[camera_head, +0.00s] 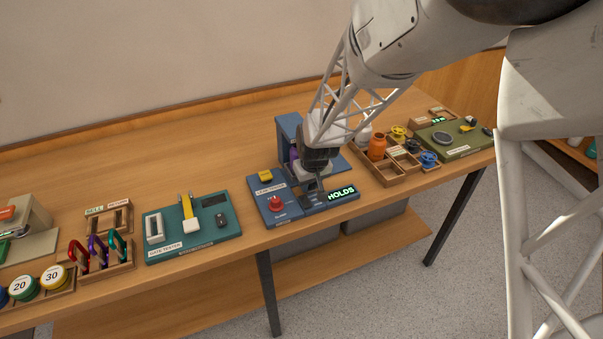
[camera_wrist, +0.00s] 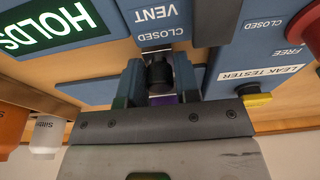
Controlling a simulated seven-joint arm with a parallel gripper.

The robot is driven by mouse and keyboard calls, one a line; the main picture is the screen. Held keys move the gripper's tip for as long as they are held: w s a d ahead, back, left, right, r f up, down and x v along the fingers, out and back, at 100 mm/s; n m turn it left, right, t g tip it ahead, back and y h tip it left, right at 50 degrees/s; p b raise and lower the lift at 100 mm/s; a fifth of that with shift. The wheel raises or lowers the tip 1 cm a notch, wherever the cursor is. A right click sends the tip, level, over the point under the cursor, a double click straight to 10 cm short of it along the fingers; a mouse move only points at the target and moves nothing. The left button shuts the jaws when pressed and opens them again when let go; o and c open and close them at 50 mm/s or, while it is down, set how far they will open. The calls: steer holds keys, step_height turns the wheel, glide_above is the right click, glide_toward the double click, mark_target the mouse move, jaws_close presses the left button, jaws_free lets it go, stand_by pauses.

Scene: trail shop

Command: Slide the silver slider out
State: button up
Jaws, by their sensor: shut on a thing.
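The blue leak tester (camera_head: 268,205) stands at the middle of the table's front edge. My gripper (camera_head: 316,184) reaches down over its right part, beside the lit HOLDS display (camera_head: 341,193). In the wrist view the fingers (camera_wrist: 160,76) are shut around a short dark knob with silver metal at its edges. I take this to be the silver slider (camera_wrist: 155,49); most of it is hidden by the fingers. It sits in line with the VENT label (camera_wrist: 155,14), near the word CLOSED. A purple item shows partly behind my gripper in the head view (camera_head: 293,155).
A wooden tray with an orange bottle (camera_head: 377,147) stands close on the right. The table behind is clear.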

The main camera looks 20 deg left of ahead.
mark_target(343, 179)
steer(key=shift+w+d, duration=0.1)
steer(key=shift+w, duration=0.05)
steer(key=shift+w+d, duration=4.05)
steer(key=o, duration=0.7)
steer(key=shift+r, duration=0.25)
steer(key=shift+r, duration=3.25)
